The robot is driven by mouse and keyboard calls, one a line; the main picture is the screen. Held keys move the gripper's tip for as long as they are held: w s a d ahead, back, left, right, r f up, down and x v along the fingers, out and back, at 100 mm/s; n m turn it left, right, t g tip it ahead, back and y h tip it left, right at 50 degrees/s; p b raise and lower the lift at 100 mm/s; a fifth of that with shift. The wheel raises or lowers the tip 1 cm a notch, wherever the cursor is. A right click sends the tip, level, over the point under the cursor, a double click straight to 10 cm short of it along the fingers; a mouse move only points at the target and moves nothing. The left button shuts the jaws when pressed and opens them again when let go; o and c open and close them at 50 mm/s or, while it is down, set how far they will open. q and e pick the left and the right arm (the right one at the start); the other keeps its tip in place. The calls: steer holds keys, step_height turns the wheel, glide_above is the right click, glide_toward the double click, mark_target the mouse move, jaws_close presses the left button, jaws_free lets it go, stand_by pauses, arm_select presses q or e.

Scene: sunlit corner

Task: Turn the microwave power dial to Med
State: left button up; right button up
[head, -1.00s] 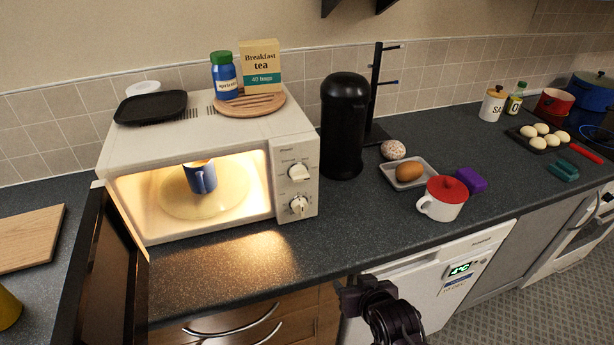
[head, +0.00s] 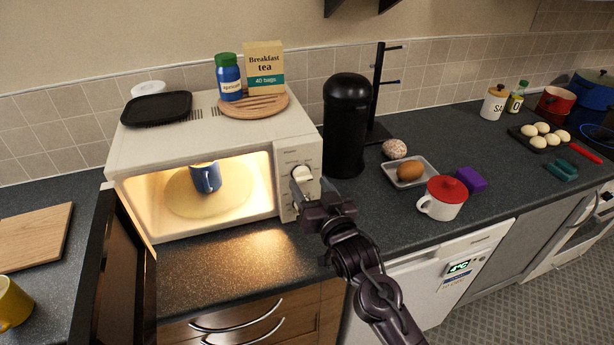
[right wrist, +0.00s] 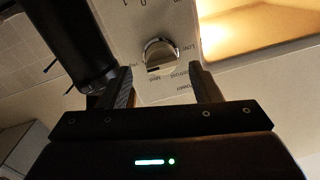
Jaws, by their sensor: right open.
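The white microwave (head: 200,125) stands on the counter with its door open and its inside lit. Its upper dial (head: 301,173) is a pale knob on the right-hand panel. My right gripper (head: 315,201) is open in front of the panel, just below this dial in the head view, and hides the lower dial. In the right wrist view, which is upside down, the dial (right wrist: 158,52) shows just beyond and between the two fingertips, with a gap on each side. Printed labels surround it, including Low and Power; its exact setting is unclear. My left gripper is out of view.
The open door (head: 118,265) hangs at the left front. A blue mug (head: 206,178) is inside the microwave. A black canister (head: 346,125) stands close right of the panel.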

mark_target(303, 177)
steer(key=shift+x, duration=1.4)
steer(key=shift+c, duration=0.5)
steer(key=c, duration=0.9)
steer(key=shift+o, duration=0.2)
steer(key=shift+p, duration=0.3)
steer(key=n+p, duration=0.1)
steer(key=n, duration=0.4)
steer(key=shift+r, duration=0.15)
steer(key=n+p, duration=0.1)
steer(key=n, duration=0.5)
steer(key=shift+a+h, duration=0.1)
steer(key=shift+h, duration=0.3)
steer(key=shift+n, duration=0.3)
steer(key=shift+r, duration=0.1)
